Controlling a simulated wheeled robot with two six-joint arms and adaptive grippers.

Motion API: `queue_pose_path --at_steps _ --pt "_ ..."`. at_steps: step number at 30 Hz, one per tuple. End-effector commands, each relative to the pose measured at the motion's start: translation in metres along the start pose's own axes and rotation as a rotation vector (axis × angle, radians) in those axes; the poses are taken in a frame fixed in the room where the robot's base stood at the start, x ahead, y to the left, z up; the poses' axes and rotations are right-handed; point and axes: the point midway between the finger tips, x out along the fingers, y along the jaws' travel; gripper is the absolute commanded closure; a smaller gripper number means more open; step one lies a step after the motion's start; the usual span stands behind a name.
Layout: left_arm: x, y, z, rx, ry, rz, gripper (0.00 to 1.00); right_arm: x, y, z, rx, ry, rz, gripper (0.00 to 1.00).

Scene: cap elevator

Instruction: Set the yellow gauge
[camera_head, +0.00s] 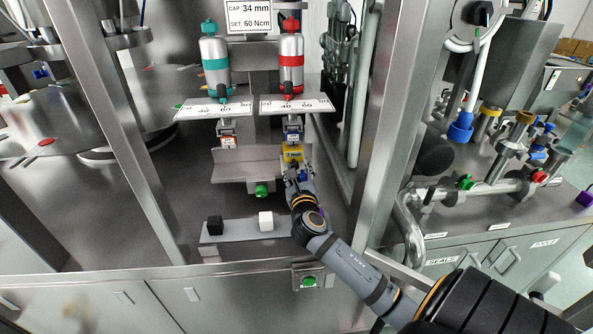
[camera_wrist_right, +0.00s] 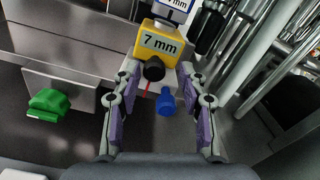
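The yellow gauge (camera_wrist_right: 165,45) is a block marked "7 mm" with a black knob (camera_wrist_right: 153,69) on its front. In the head view the gauge (camera_head: 293,154) sits below the red-capped cylinder, just beyond my right gripper (camera_head: 298,178). In the right wrist view my right gripper (camera_wrist_right: 157,76) is open, its fingertips apart on either side of the black knob. No contact with the knob can be made out. A blue knob (camera_wrist_right: 165,102) and a thin red pointer show below it, between the fingers. My left gripper is not in view.
A sign (camera_head: 249,16) reads "CAP 34 mm, SET 60 Ncm". A green knob (camera_wrist_right: 48,104) sits left of the gripper on a metal plate. A metal post (camera_head: 395,130) stands to the right.

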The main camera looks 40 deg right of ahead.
Motion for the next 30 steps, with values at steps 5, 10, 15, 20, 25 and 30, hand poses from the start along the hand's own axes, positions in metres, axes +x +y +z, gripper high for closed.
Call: queue_pose_path --at_steps 5,10,15,20,25,30 --pt "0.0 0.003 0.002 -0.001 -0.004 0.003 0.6 0.0 0.0 0.001 0.001 -0.001 0.002 0.54" --pt "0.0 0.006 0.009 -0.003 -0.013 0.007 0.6 -0.006 0.001 0.0 0.001 0.0 0.004 0.54" --pt "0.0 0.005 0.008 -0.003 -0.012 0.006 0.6 -0.039 0.001 -0.002 0.003 0.003 0.004 0.54" --pt "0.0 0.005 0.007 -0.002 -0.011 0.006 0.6 -0.08 0.001 -0.002 0.005 0.005 0.004 0.54" --pt "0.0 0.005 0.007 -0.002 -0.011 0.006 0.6 -0.109 0.0 -0.002 0.005 0.004 0.001 0.54" --pt "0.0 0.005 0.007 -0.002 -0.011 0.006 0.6 -0.12 -0.001 -0.001 0.002 0.001 0.0 0.54"
